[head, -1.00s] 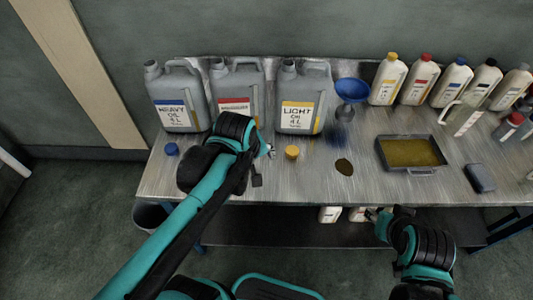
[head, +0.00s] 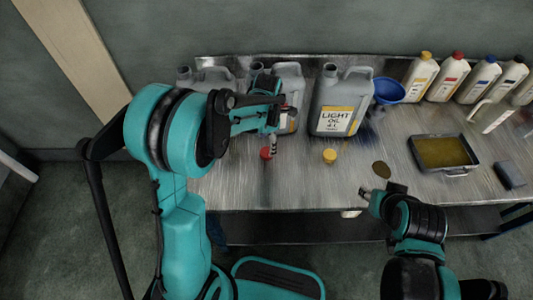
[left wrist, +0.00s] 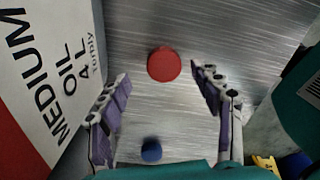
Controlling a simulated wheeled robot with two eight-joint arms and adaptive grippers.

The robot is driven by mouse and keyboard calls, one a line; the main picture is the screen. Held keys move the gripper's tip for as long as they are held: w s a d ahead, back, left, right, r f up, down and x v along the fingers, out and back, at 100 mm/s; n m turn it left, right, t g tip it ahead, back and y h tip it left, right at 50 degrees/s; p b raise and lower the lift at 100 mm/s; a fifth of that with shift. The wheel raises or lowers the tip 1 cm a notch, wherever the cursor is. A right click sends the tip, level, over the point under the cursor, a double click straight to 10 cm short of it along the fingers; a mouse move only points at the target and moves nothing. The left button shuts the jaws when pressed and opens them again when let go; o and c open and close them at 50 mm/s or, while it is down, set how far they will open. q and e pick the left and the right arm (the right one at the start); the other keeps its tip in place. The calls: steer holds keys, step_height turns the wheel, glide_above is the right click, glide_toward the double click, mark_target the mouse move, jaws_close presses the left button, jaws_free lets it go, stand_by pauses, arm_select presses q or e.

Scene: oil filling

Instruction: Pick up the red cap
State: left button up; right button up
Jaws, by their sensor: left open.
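The red cap (head: 266,153) lies on the metal table in front of the middle grey canister (head: 289,84). In the left wrist view the red cap (left wrist: 164,64) lies flat, ahead of the open fingers and roughly centred between their lines. My left gripper (head: 274,125) is at the red cap in the head view; it is open and empty. In the left wrist view its two fingers (left wrist: 160,90) stand wide apart. My right gripper (head: 373,192) is low at the table's front edge, and its fingers are too small to judge.
The MEDIUM OIL canister (left wrist: 50,70) stands close to the left finger. A blue cap (left wrist: 151,150) lies on the table. A yellow cap (head: 330,156) lies before the LIGHT OIL canister (head: 341,100). A tray (head: 443,153) and blue funnel (head: 389,91) are to the right.

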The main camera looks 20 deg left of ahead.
mark_target(267, 152)
arm_select(q)
steer(key=f, duration=0.1)
steer(key=f+b, duration=0.1)
steer(key=f, duration=0.1)
steer(key=f+b, duration=0.1)
steer(key=shift+s+f, duration=0.25)
steer(key=shift+s, duration=0.05)
steer(key=shift+r, duration=0.1)
steer(key=c, duration=0.8)
steer(key=shift+r, duration=0.1)
